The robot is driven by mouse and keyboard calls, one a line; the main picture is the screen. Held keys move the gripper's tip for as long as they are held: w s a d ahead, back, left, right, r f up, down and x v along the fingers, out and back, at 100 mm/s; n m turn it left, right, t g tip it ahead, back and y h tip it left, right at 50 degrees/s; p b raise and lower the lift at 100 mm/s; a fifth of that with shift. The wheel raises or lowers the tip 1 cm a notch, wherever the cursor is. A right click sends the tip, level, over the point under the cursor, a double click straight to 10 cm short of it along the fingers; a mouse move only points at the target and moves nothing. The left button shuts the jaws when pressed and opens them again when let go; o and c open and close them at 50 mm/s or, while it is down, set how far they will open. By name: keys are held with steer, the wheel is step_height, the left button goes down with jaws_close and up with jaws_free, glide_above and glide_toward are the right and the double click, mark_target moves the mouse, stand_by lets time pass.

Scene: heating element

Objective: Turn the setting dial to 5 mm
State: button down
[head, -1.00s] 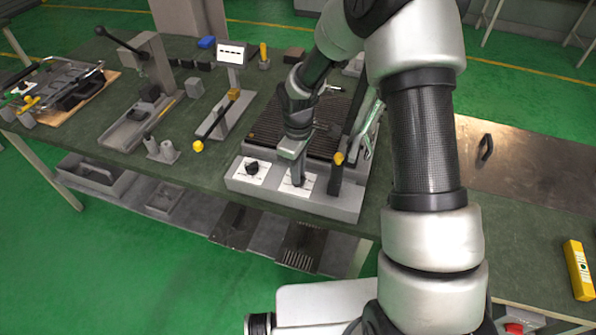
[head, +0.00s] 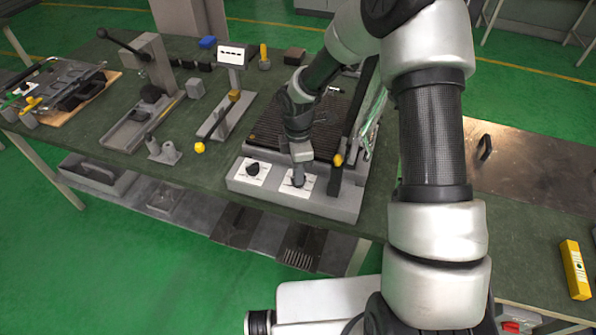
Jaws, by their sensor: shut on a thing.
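The heating element unit (head: 330,207) is a grey box at the front of the bench with a dark ribbed bed behind. On its sloped front are two white plates with black dials. The left dial (head: 253,168) is uncovered. My gripper (head: 299,176) points down over the right dial (head: 297,183) and is shut on it; the fingers hide most of this dial. The markings on both plates are too small to read, so I cannot tell which setting either dial points to.
A dark upright lever with a yellow knob (head: 338,159) stands just right of my gripper. A yellow ball-ended bar (head: 200,147) lies left of the unit. A metal plate with a handle (head: 485,147) and a yellow level (head: 576,268) are at the right.

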stand_by(0.5)
steer(key=c, duration=1.8)
jaws_free()
step_height(320, 180, up, 17)
steer(key=shift+r+p, duration=0.2)
steer(key=shift+p, duration=0.2)
